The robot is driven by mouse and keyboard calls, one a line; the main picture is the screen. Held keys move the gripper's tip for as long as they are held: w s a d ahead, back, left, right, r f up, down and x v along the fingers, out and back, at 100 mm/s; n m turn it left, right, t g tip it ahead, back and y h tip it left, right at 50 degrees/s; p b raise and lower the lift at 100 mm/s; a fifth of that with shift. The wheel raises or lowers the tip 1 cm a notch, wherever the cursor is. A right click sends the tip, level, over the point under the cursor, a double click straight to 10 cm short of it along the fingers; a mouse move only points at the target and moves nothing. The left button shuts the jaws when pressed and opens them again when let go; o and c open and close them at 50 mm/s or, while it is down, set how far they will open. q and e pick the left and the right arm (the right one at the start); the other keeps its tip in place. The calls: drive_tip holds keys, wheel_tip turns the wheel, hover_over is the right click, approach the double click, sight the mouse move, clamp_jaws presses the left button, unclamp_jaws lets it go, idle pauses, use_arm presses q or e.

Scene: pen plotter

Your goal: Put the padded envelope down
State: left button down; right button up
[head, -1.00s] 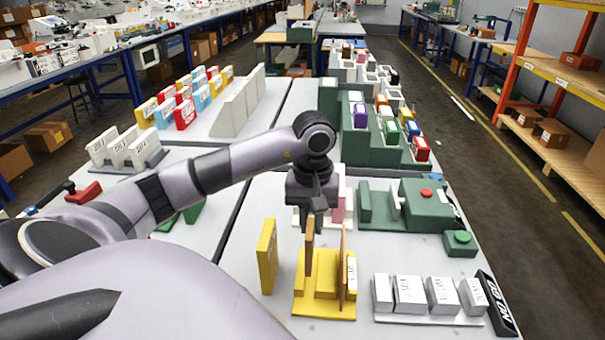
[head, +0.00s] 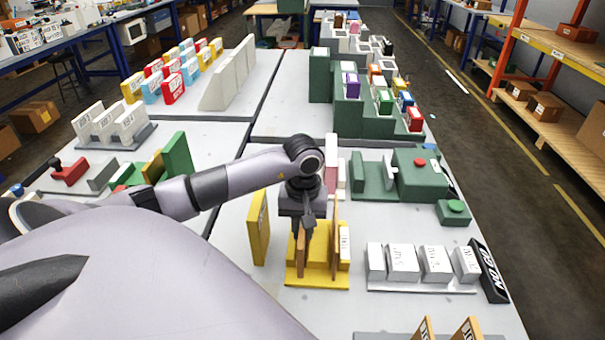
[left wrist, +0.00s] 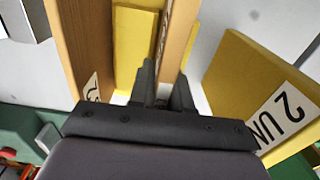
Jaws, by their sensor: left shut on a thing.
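The padded envelope is a thin brown upright panel (head: 301,256) below my left gripper (head: 306,222) in the head view. The gripper is shut on its upper edge; in the left wrist view the fingers (left wrist: 165,90) close on the brown panel (left wrist: 180,35). The envelope stands at the left part of a yellow stand (head: 318,283), its lower edge down near the stand's base. Whether it touches the base I cannot tell. A second brown panel (head: 335,238) stands upright at the stand's right side. My right gripper is not in view.
A yellow panel (head: 259,228) stands just left of the stand, its label facing it in the left wrist view (left wrist: 265,95). White labelled blocks (head: 402,263) sit to the right, with a black NO GO sign (head: 488,271). A green machine (head: 418,175) is behind.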

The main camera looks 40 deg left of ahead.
use_arm(q)
drive_tip(key=shift+f, duration=0.15)
drive_tip(key=c, duration=1.5)
unclamp_jaws()
drive_tip(key=o, duration=0.4)
